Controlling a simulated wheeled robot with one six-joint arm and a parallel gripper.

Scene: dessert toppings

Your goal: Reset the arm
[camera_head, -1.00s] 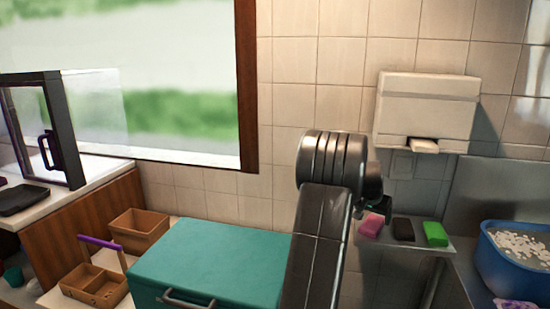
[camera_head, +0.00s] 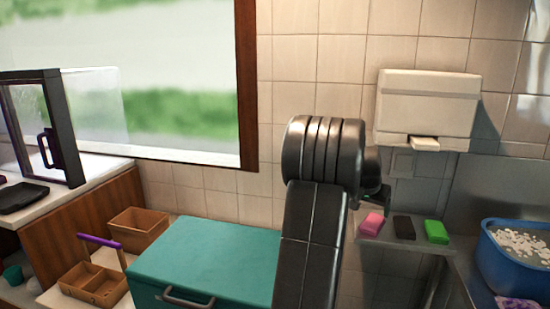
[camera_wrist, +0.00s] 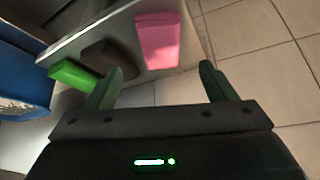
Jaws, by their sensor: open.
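My arm rises in front of the tiled wall in the head view, and its upper joint hides most of the hand. My gripper (camera_wrist: 160,80) shows in the wrist view with its two dark green fingers spread apart. Nothing is between the fingers. A pink block (camera_wrist: 158,40), a dark brown block (camera_wrist: 107,58) and a green block (camera_wrist: 74,73) lie on a metal shelf beyond the fingertips, apart from them. In the head view the same pink (camera_head: 371,224), brown (camera_head: 404,228) and green (camera_head: 436,231) blocks lie in a row right of my arm.
A teal box (camera_head: 205,255) with a metal handle stands left of my arm. Brown trays (camera_head: 138,228) and a glass-fronted cabinet (camera_head: 45,130) are farther left. A blue tub (camera_head: 515,262) with white pieces is at the right. A white dispenser (camera_head: 425,105) hangs on the wall.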

